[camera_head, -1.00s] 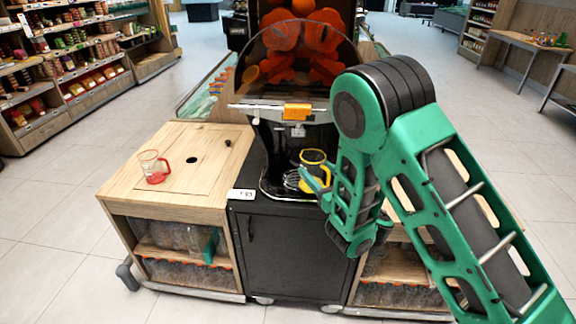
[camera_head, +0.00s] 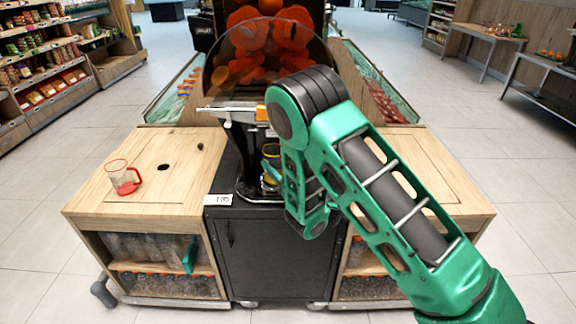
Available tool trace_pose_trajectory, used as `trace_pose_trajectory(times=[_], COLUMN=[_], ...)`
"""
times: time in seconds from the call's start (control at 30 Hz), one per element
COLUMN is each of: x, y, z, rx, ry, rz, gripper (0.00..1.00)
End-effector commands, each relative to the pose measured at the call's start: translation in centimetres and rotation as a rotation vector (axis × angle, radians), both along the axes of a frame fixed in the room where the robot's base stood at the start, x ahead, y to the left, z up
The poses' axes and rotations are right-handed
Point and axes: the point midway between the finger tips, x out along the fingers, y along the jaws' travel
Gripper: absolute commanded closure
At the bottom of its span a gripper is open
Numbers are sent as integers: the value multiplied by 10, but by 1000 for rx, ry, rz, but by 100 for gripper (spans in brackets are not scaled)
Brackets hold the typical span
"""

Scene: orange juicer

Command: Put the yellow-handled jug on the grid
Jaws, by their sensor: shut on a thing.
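The yellow-handled jug (camera_head: 269,181) is at the juicer's front recess, and only a thin part of its yellow shows past my arm. My gripper (camera_head: 270,165) is shut on it, with a green finger beside the jug; the grasp itself is mostly hidden behind my green wrist. The grid is at the base of the juicer and is mostly hidden; the black tray edge around it (camera_head: 247,192) shows to the left. I cannot tell whether the jug touches the grid.
A red-handled jug (camera_head: 122,178) stands on the left wooden counter (camera_head: 100,205). The juicer (camera_head: 268,60) with its orange parts rises behind. A price card (camera_head: 218,200) lies at the front edge. The right counter top (camera_head: 440,175) is clear where visible.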

Motion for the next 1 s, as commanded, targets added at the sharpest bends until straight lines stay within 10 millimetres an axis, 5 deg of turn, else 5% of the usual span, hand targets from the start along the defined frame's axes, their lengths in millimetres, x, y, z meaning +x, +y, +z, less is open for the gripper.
trace_pose_trajectory(times=[0.5, 0.53, 0.6, 1.0], x=[-4, -4, -4, -5], y=[16, 16, 17, 18], z=[-9, -9, -9, -7], rx=[1, 1, 0, -2], ry=[0, 1, 0, -1], rz=[18, 19, 20, 21], gripper=[77, 40, 23, 23])
